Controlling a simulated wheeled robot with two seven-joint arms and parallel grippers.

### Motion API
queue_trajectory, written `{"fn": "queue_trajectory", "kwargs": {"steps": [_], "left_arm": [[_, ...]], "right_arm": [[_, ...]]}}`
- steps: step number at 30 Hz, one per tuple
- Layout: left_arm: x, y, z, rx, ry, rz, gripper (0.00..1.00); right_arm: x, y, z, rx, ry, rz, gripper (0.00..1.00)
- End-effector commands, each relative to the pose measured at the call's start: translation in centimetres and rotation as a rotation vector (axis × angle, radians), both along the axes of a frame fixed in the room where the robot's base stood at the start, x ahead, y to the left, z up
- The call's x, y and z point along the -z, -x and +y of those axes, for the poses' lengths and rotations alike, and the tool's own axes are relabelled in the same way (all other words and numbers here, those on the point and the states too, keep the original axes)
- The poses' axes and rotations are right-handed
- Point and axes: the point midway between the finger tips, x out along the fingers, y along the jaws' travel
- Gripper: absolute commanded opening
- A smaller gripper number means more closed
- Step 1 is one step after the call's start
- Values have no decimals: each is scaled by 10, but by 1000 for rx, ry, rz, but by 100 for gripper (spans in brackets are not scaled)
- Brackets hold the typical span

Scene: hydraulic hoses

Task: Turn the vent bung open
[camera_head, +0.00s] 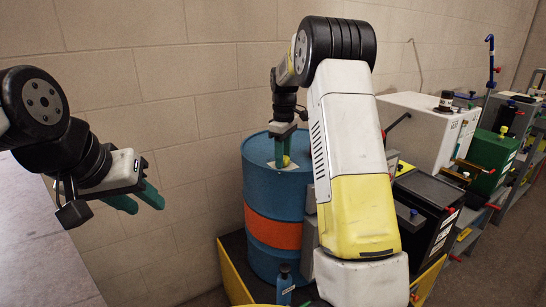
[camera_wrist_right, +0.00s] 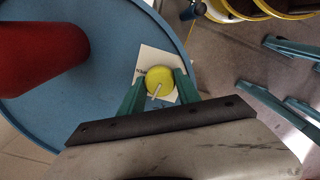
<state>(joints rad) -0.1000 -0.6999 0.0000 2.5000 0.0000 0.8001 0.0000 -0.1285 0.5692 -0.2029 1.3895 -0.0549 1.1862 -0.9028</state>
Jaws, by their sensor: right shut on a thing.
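The vent bung is a round yellow cap with a pale bar across it (camera_wrist_right: 159,82), on top of a blue drum (camera_head: 262,190). It also shows in the head view as a small yellow patch (camera_head: 285,160). A white label (camera_wrist_right: 150,58) lies under it. My right gripper (camera_wrist_right: 160,84) points down at the drum top, its green fingers shut on the bung from both sides. My left gripper (camera_head: 140,198) is at the left of the head view, away from the drum, with its green fingers apart and nothing between them.
A large red cylinder (camera_wrist_right: 38,52) stands on the drum top in the wrist view. The drum has an orange band (camera_head: 272,231) and stands by a block wall. Several boxes and machines, including a green one (camera_head: 488,158), line the right.

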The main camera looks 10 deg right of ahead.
Motion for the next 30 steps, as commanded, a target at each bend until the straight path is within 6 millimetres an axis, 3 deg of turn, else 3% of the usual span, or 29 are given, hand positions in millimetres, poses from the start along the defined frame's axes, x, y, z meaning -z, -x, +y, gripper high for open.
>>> {"fn": "queue_trajectory", "kwargs": {"steps": [30], "left_arm": [[0,0,0,0,0,0,36]], "right_arm": [[-1,0,-1,946,1,-3,0]]}}
